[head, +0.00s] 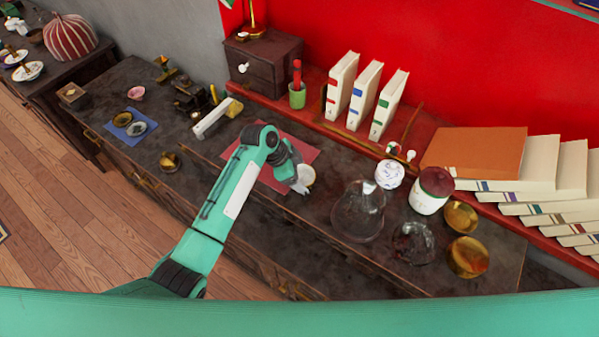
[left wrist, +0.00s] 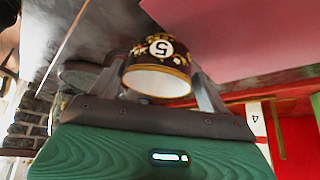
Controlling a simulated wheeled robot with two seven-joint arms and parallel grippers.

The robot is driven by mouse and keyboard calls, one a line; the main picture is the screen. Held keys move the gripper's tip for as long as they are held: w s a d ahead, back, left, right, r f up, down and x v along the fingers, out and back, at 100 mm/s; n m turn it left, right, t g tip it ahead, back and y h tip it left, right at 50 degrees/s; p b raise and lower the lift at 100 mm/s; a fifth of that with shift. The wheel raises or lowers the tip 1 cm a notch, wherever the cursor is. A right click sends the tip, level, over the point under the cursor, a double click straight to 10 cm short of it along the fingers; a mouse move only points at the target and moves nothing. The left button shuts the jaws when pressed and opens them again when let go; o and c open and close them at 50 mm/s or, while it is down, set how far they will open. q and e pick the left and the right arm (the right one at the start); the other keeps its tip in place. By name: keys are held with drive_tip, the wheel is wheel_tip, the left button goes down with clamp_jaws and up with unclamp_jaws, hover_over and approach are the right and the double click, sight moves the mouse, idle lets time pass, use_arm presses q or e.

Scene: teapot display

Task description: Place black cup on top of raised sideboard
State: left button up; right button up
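The black cup (left wrist: 157,65) has gold trim, a white disc with a 5 and a pale inside. In the left wrist view it sits between the two fingers of my left gripper (left wrist: 160,90), which look closed against its sides. In the head view my left gripper (head: 298,184) is over the red mat (head: 268,183), and the cup (head: 306,174) shows only in part, as a pale round with a gold edge. I cannot tell how high it is above the mat. The dark sideboard (head: 325,160) runs below it. My right gripper is out of view.
A glass flask (head: 358,212), lidded jar (head: 432,190), patterned white pot (head: 389,174) and gold bowls (head: 468,256) crowd the right. A blue mat (head: 128,127) with small dishes lies left.

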use_arm(q)
drive_tip(key=shift+o, duration=1.1)
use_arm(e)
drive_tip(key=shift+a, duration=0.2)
use_arm(q)
drive_tip(key=shift+r, duration=0.1)
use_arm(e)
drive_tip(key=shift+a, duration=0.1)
use_arm(q)
drive_tip(key=shift+r, duration=0.25)
drive_tip(key=b+v, duration=0.2)
drive_tip(key=v, duration=1)
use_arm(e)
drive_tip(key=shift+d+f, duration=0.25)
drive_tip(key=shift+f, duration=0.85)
use_arm(q)
drive_tip(key=shift+s, duration=0.1)
